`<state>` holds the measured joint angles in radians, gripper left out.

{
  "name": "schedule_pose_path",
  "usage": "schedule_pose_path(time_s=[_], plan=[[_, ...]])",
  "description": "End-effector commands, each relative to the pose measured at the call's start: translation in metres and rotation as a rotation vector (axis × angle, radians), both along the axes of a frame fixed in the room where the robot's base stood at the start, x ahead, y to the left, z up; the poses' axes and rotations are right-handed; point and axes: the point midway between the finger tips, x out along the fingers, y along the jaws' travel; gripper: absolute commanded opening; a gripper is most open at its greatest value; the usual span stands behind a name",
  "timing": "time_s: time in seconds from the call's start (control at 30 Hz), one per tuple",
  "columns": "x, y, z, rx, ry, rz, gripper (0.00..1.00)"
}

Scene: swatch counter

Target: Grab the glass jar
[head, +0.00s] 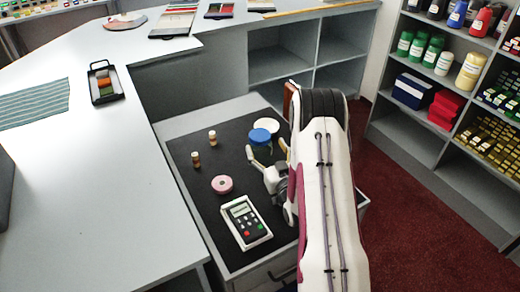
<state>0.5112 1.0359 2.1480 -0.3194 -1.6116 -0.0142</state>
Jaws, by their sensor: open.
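No thing can be made out for certain as the glass jar. Two small vials with pale caps and brown middles, a nearer one (195,160) and a farther one (213,138), stand on the black mat (190,185) at its left. A round blue thing (260,137), perhaps a lid, is at the mat's far right, with a round white thing (266,125) just behind it. My gripper (266,150) is open over the mat's right side, its fingers pointing at the blue thing. I cannot tell whether they touch. My arm hides the mat's right edge.
A pink tape roll (222,184) and a white card terminal (244,222) lie on the mat, left of and nearer than my gripper. A raised grey counter (110,200) borders the left. Shelves (410,160) stand at right. The mat's middle is clear.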

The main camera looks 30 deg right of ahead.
Motion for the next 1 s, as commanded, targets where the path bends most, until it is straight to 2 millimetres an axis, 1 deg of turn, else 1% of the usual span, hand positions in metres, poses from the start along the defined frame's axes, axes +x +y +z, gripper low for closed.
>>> schedule_pose_path(time_s=[0.13,0.63,0.77,1.0], plan=[[0.007,-0.001,0.000,0.000,0.001,0.000,0.72],[0.012,-0.002,0.001,0.000,0.000,0.000,0.72],[0.020,-0.003,0.001,0.000,0.000,0.000,0.72],[0.044,-0.008,0.001,-0.001,-0.001,0.001,0.72]])
